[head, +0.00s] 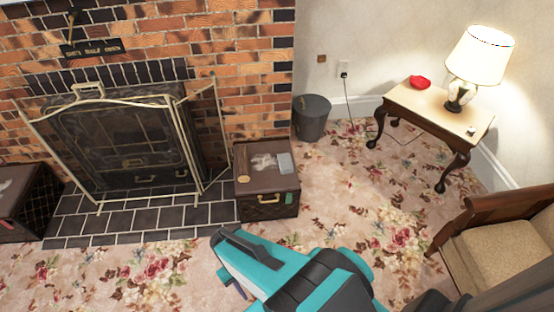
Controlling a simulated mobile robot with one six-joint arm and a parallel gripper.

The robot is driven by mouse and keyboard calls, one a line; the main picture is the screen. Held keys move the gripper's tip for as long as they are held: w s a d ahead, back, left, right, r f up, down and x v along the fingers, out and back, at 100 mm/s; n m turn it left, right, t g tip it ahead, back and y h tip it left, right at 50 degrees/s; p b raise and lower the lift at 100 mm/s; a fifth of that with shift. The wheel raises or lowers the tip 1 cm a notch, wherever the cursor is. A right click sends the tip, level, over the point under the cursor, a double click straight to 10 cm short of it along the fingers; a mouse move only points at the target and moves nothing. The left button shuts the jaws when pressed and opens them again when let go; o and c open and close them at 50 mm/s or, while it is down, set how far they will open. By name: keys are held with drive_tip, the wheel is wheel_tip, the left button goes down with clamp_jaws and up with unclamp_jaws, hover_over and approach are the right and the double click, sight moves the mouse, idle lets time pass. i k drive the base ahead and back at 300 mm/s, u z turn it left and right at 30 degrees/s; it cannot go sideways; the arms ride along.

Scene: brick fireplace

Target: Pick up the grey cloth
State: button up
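A small flat grey rectangle (286,163), which looks like the grey cloth, lies on top of a brown trunk (268,205) near the middle of the head view. It lies at the right part of the lid, beside a pale whitish patch (263,161). My gripper (228,262) is at the end of my teal and dark arm, low in the view and in front of the trunk. It appears apart from the cloth. The finger gap is not clear from this angle, and I see nothing held.
A fireplace screen (120,140) stands left of the trunk on dark hearth tiles (165,218). A dark bin (311,118) stands behind it. At right are a side table (430,105) with a lamp (480,55) and red dish (420,82), and a chair (500,245). Floral carpet (350,190) is clear between.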

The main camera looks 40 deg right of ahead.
sight(285, 161)
drive_tip(key=u, duration=0.2)
drive_tip(key=i, duration=0.85)
drive_tip(key=u, duration=0.35)
